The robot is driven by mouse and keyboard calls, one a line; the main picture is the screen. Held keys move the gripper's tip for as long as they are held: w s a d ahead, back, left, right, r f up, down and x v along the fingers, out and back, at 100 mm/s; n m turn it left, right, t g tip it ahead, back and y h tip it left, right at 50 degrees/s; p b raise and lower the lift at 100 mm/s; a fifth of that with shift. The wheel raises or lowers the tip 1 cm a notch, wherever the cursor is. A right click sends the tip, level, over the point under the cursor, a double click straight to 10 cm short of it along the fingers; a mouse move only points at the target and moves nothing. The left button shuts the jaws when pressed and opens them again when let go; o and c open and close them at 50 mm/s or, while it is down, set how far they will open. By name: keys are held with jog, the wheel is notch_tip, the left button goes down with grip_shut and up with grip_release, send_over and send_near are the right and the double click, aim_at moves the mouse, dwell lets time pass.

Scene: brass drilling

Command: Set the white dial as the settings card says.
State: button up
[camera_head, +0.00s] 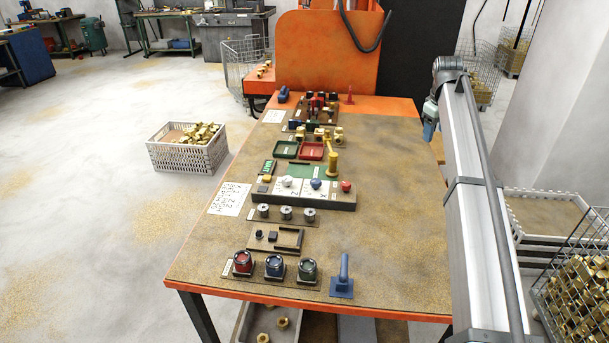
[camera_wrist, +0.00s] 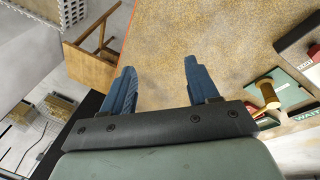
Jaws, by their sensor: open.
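The white dial (camera_head: 287,181) is on a dark panel with white plates, left of a blue dial (camera_head: 316,183) and a red knob (camera_head: 346,186). Its pointer setting is too small to read. A white card with handwriting (camera_head: 229,199) lies left of the panel; I cannot read its text. A smaller white card (camera_head: 275,116) lies farther back. In the wrist view my gripper (camera_wrist: 155,88) is open with nothing between its two blue fingers. It is away from the white dial, which is not recognisable in that view.
A yellow lever (camera_head: 332,160) stands just behind the panel. Green (camera_head: 286,150) and red trays lie behind it. Silver knobs (camera_head: 286,213) and red, blue and green jars (camera_head: 275,268) are in front. The table's right side (camera_head: 400,230) is largely clear.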

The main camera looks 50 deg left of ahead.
jog(key=s+a+n+g, duration=0.1)
jog(key=s+a+n, duration=0.1)
jog(key=s+a, duration=1.35)
jog(key=n+g+h, duration=0.1)
jog(key=n+g, duration=0.1)
jog(key=n, duration=0.1)
send_near(288, 178)
notch_tip(288, 178, down, 8)
jog(key=shift+s+f, duration=0.15)
jog(key=shift+f, duration=0.1)
jog(key=c, duration=1)
